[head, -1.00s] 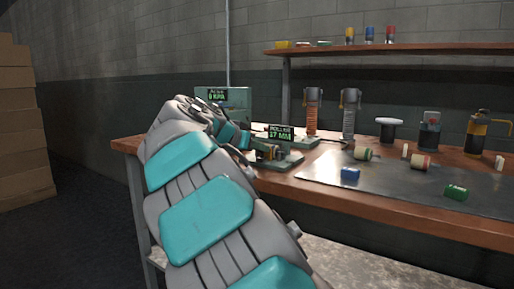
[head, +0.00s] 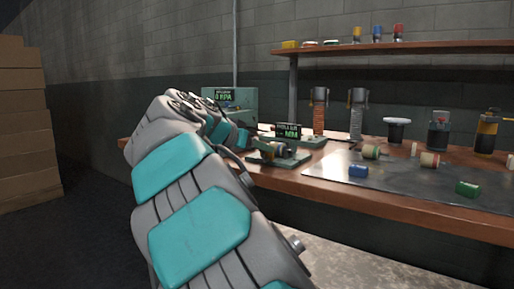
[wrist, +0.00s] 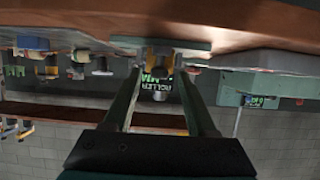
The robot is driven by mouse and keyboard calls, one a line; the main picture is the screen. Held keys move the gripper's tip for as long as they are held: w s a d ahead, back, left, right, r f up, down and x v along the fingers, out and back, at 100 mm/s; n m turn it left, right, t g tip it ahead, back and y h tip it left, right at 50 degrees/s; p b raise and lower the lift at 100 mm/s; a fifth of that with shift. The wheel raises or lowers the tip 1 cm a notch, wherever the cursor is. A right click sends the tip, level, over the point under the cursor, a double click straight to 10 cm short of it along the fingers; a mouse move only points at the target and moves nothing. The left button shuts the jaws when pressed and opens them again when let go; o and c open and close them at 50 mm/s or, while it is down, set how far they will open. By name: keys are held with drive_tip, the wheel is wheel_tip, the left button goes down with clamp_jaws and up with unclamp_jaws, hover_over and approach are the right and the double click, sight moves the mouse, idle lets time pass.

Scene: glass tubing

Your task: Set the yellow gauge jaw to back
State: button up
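In the head view a small roller device with a green base (head: 282,159) stands near the bench's front left edge, with a dark display (head: 288,131) behind it reading in green. Its small yellowish part, perhaps the gauge jaw, is too small there to tell its setting. In the wrist view, which is upside down, the device's base (wrist: 160,44) and yellow-brown parts (wrist: 151,56) show beyond my gripper (wrist: 160,74). The two fingers are apart with a gap between them, pointing at the device. Nothing is seen held. In the head view my arm hides most of the gripper.
A green box with a display (head: 230,102) stands behind my arm. A dark mat (head: 400,183) holds a blue block (head: 358,171), a green block (head: 467,188) and spools (head: 430,159). Burners and bottles stand at the back. A shelf (head: 400,48) runs above.

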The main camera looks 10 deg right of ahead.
drive_tip(key=v, duration=0.7)
drive_tip(key=shift+s+a, duration=0.3)
drive_tip(key=shift+r, duration=0.1)
